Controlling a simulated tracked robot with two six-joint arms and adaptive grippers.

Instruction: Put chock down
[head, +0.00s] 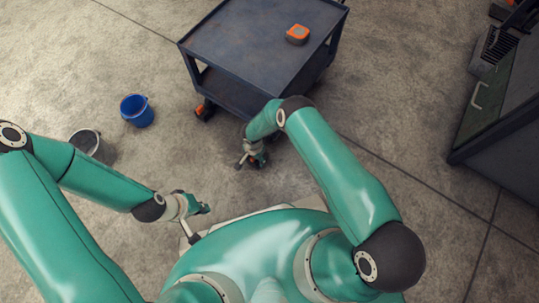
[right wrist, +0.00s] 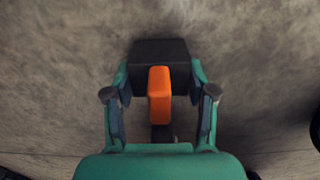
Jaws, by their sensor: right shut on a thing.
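The chock (right wrist: 160,95), a dark block with an orange upright part, shows in the middle of the right wrist view between the two fingers. My right gripper (right wrist: 160,112) is shut on it. In the head view my right gripper (head: 252,157) is low over the floor, in front of the dark cart, and mostly hides the chock. I cannot tell if the chock touches the floor. My left gripper (head: 196,207) is at the lower left, away from the cart, with no object visible in it; its jaw opening is too small to tell.
The dark blue cart (head: 245,45) stands at the top, with an orange and grey thing (head: 297,34) on it and an orange part (head: 200,110) by its near wheel. A blue bucket (head: 137,111) and a grey bucket (head: 87,143) stand left. A dark cabinet (head: 500,110) is right.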

